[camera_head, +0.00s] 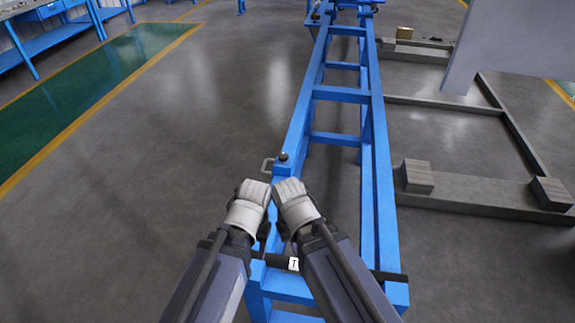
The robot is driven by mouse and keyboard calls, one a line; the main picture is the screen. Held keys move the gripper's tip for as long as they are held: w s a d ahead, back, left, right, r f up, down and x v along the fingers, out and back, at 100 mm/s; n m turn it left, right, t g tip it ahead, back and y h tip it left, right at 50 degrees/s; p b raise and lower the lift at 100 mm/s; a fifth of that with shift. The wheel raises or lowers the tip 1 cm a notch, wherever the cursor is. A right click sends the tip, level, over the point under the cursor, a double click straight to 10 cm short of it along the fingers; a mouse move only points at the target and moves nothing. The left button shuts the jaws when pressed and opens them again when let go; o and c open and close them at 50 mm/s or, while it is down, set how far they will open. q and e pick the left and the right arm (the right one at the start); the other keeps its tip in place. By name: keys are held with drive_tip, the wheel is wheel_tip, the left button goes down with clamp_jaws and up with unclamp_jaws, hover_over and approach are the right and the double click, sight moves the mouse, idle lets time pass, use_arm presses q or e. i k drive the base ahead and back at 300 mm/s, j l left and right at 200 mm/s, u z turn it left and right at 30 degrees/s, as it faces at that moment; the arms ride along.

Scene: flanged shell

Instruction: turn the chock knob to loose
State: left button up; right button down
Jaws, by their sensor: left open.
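A small black knob (283,157) stands on the left rail of the long blue frame (297,130); it looks like the chock knob, but its setting is too small to read. A grey loop handle (267,165) sticks out just left of it. My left gripper (255,189) is open at the left rail, just nearer than the knob and apart from it. My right gripper (288,188) is close beside it, over the rail; its fingers are hidden by its pale housing, so its opening does not show.
A dark bar with a white tag marked T (293,263) crosses the frame's near end, partly behind my arms. Grey beams with blocks (417,177) lie on the right, below a large grey panel (510,40). Bare floor (150,150) lies left.

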sight(283, 157)
drive_tip(key=k+z, duration=0.1)
drive_tip(key=k, duration=0.55)
drive_tip(key=z, duration=1.5)
drive_tip(key=j+z, duration=0.15)
drive_tip(key=j, duration=2.45)
